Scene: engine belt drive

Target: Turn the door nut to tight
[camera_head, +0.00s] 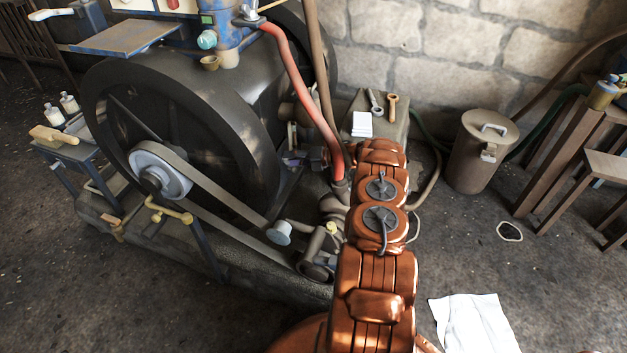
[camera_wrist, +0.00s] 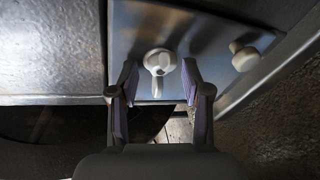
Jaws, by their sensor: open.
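In the wrist view, a pale nut with a round head and a short arm pointing down (camera_wrist: 158,64) sits on a grey panel (camera_wrist: 205,40); it looks like the door nut. My gripper (camera_wrist: 159,80) is open, one finger on each side of the nut with gaps between. The fingertips reach about level with the nut; contact does not show. A second pale knob (camera_wrist: 245,58) sits on the panel to the right, outside the fingers. In the head view the nut cannot be made out, and my arm covers part of that area.
The engine's big dark flywheel (camera_head: 185,120) and belt (camera_head: 215,188) stand left of my arm. A red hose (camera_head: 294,85) rises close to my wrist. A lidded bin (camera_head: 482,155) and a wooden bench (camera_head: 560,160) stand right. Floor is open at lower left.

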